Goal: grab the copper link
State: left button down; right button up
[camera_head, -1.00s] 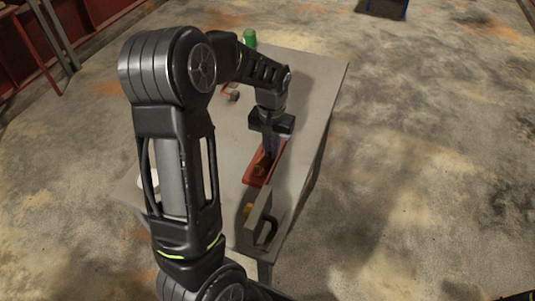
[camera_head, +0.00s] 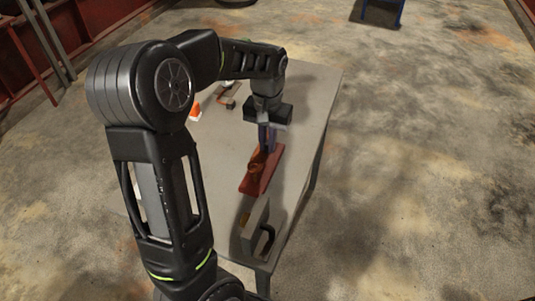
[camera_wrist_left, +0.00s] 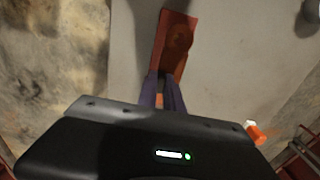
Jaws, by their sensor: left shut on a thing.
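The copper link (camera_head: 257,161) is a small orange-brown piece at a red strip-like base on the grey table. My left gripper (camera_head: 267,150) comes down from above with its fingers at the link and is shut on it. In the left wrist view an orange bit of the link (camera_wrist_left: 160,101) shows between the fingers (camera_wrist_left: 164,90). The red base (camera_head: 262,182) lies under the fingers; it also shows in the wrist view (camera_wrist_left: 163,55). The fingers hide part of the link, and I cannot tell whether it touches the base. My right gripper is not in view.
A grey upright block (camera_head: 254,226) with a dark handle-like part stands at the table's near edge. An orange-and-white object (camera_head: 195,110) and a brown bracket-like piece (camera_head: 228,97) are on the table's left side. The table's right edge is close to the red base.

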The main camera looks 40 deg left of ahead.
aim_at(267, 142)
pick_arm(q)
notch_tip(267, 142, up, 4)
jog(key=shift+r, duration=0.1)
dwell(0.7)
